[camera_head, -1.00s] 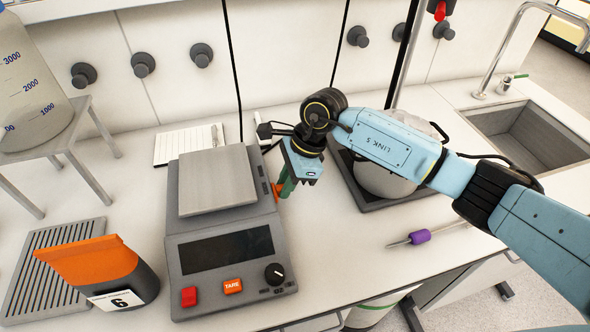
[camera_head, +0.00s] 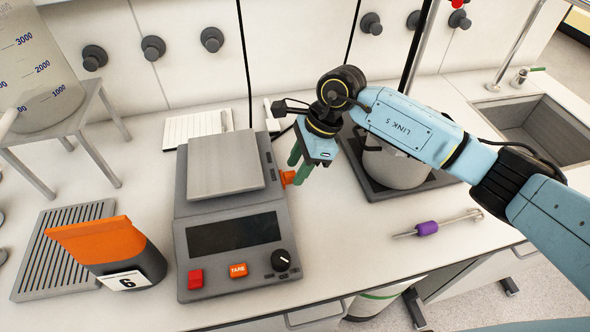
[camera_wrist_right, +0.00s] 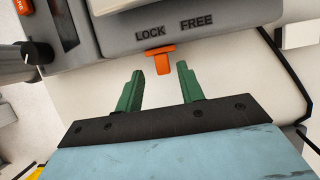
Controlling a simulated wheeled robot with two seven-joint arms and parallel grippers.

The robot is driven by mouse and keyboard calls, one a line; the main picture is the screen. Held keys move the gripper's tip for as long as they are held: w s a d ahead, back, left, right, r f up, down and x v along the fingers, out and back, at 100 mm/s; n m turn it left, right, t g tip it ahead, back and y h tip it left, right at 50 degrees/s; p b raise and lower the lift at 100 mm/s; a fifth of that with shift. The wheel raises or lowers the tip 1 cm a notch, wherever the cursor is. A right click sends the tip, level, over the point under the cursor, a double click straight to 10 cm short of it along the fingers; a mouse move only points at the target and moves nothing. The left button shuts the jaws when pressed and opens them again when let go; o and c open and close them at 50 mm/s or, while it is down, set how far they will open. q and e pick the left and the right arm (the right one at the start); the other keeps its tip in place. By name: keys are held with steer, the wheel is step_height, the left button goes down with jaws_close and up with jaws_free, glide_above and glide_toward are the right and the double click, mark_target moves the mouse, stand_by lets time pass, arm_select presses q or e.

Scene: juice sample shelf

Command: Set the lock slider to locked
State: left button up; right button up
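The lock slider is a small orange tab on the right side wall of the grey balance (camera_head: 182,235). In the right wrist view the lock slider (camera_wrist_right: 160,60) sits below the LOCK and FREE labels, nearer LOCK. In the head view the slider (camera_head: 288,177) shows beside the balance, partly near my fingers. My right gripper (camera_head: 299,165) is open and empty, its green fingers pointing toward the slider. In the wrist view the right gripper's fingertips (camera_wrist_right: 160,70) stand on either side of the slider's line, just short of it; contact cannot be told. My left gripper is not in view.
A steel pan (camera_head: 222,165) tops the balance. An orange-and-grey block marked 6 (camera_head: 110,250) stands left, by a slotted tray (camera_head: 40,265). A pot (camera_head: 395,165) on a dark plate stands behind my right arm. A purple-handled tool (camera_head: 427,228) lies right on otherwise clear bench.

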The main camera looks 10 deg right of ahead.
steer(key=v, duration=1.1)
